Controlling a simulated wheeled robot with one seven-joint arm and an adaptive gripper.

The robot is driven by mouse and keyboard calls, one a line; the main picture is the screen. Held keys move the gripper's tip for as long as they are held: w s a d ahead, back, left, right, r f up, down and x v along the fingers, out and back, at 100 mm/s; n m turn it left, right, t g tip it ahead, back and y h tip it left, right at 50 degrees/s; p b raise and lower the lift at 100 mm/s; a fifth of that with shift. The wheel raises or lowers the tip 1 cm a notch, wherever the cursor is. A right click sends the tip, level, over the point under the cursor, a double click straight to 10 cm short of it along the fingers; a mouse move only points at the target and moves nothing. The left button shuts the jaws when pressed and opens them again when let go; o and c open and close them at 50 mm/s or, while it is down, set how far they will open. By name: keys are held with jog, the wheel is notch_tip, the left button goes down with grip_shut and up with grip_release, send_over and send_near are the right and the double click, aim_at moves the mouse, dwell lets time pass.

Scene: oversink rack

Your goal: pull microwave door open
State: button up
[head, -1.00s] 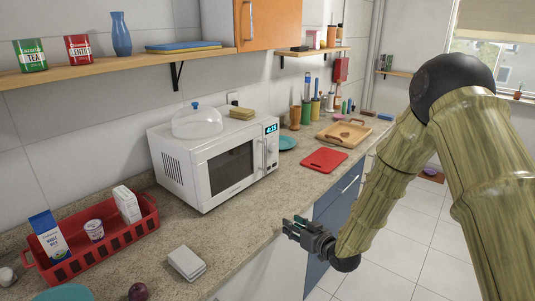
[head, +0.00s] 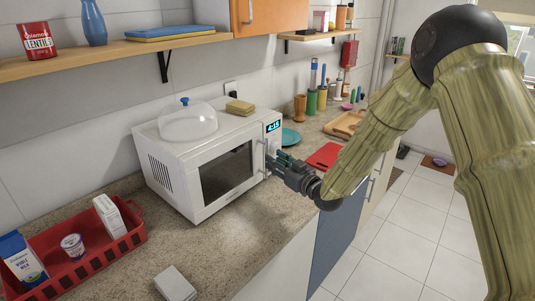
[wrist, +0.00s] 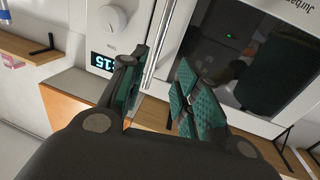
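The white microwave (head: 205,150) stands on the counter with its door (head: 228,172) closed. The door has a dark window and an upright silver handle, seen in the wrist view (wrist: 161,38). My gripper (head: 271,163) is at the door's right side, close to the handle. In the wrist view my gripper (wrist: 162,68) is open, with teal-padded fingers on either side of the handle's line. I cannot tell how deep the handle sits between them or whether they touch it. The control panel's dial (wrist: 112,19) and lit clock (wrist: 103,63) are left of the handle there.
A glass dome (head: 188,122) and a sponge (head: 240,107) sit on the microwave. A red basket (head: 125,245) with cartons and a cup stands front left. A white box (head: 174,284) lies in front on the counter. A red board (head: 324,155) lies beyond my gripper.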

aim_at(261, 152)
jog(key=w+a, duration=0.1)
jog(key=w, duration=0.1)
jog(key=w+a+f+p, duration=0.1)
jog(key=w, duration=0.1)
jog(key=w+a+f, duration=0.1)
jog(key=w, duration=0.1)
jog(key=shift+w+a, duration=0.15)
jog(key=shift+a, duration=0.2)
jog(key=shift+s+a+r, duration=0.15)
jog(key=shift+s+r, duration=0.6)
jog(key=shift+w+f, duration=0.6)
jog(key=c, duration=0.5)
grip_shut()
jog(key=shift+r, duration=0.25)
